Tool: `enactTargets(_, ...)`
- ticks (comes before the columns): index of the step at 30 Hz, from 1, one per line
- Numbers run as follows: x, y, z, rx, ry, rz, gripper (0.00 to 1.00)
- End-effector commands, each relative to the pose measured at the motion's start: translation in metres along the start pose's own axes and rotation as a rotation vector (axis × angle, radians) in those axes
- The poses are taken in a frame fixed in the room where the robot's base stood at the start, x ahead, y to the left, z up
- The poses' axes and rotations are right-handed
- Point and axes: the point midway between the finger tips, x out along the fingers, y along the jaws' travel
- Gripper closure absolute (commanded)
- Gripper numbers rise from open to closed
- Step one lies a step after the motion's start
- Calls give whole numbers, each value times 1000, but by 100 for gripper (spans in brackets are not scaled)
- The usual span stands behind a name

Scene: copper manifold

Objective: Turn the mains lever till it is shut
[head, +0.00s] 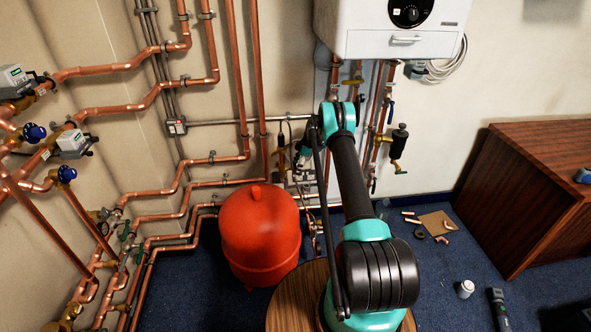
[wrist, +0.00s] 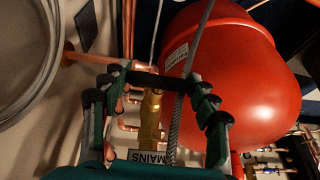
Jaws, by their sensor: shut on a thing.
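The brass mains valve (wrist: 150,118) is in the middle of the wrist view, above a plate reading MAINS (wrist: 150,157). A black bar, which looks like the mains lever (wrist: 150,79), lies across the top of the valve body, roughly crosswise to it. My gripper (wrist: 157,86) has one finger at each end of this bar and is shut on it. In the head view my gripper is at the pipes below the white boiler, largely hidden by my arm. The lever cannot be made out there.
A red tank (head: 260,235) stands close by; it fills the right of the wrist view (wrist: 235,75). A grey braided hose (wrist: 188,85) runs close by the lever. Copper pipes crowd the wall. The white boiler (head: 392,25) hangs above. A wooden cabinet (head: 530,190) stands at right.

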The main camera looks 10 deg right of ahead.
Motion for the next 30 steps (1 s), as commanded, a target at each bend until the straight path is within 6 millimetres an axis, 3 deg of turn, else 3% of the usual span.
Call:
enactTargets(12,0,-1,0,6,0,-10,69)
enactTargets(13,0,-1,0,6,0,-10,39)
enactTargets(18,0,0,0,5,0,-9,19)
enactTargets(30,-7,0,0,5,0,-8,19)
